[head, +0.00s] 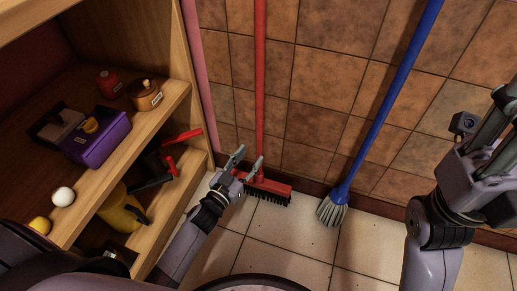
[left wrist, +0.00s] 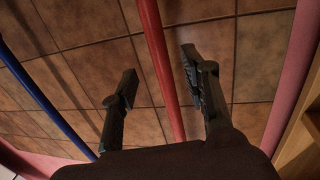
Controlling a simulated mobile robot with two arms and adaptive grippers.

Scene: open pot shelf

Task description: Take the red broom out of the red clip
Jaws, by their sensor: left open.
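The red broom (head: 260,85) stands upright against the tiled wall, with its red head and dark bristles at the floor. My left gripper (head: 246,162) is open low at the broom, just above its head. In the left wrist view the red handle (left wrist: 160,65) runs between the two spread fingers of my left gripper (left wrist: 158,75), with a gap visible on each side. The red clip is not in view. My right gripper (head: 499,128) is at the right edge, partly cut off, and its opening cannot be made out.
A blue mop (head: 385,100) leans to the right of the broom. A pink pole (head: 197,75) stands at the left, beside the wooden shelf (head: 170,105). The shelf holds a purple box (head: 97,140), a small orange pot (head: 146,96) and other items. Floor between broom and mop is clear.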

